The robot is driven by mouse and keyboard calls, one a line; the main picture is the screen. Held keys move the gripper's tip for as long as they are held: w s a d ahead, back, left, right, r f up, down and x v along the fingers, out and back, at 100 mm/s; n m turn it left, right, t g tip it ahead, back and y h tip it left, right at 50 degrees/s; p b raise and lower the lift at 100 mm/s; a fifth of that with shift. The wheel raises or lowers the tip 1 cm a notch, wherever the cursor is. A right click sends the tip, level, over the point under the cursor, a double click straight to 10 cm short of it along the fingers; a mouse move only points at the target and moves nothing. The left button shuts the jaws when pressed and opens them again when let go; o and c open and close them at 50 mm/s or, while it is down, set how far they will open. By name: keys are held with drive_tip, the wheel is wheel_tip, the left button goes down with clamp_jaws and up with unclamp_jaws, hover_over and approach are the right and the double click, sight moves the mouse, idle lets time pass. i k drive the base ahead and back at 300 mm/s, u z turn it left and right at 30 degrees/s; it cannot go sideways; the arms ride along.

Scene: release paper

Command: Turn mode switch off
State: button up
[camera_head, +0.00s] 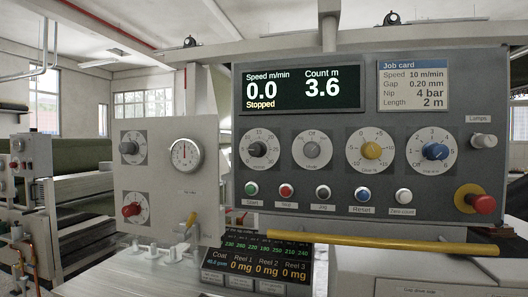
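The mode switch (311,150) is a grey knob on a round white dial in the knob row of the grey control panel (450,110). "Off" is printed at the top of its dial. The small label below it seems to read "Mode". The way its pointer faces is too small to tell for sure. My gripper is not in view, and nothing touches the switch.
A black knob (257,149), a yellow knob (371,150) and a blue knob (435,152) flank it. Several push buttons run below. A red mushroom button (483,204) sits lower right. A yellow bar (390,243) crosses below the panel. The display (303,88) reads "Stopped".

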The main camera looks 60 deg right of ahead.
sight(312, 150)
drive_tip(key=i, duration=1)
drive_tip(key=z, duration=2.35)
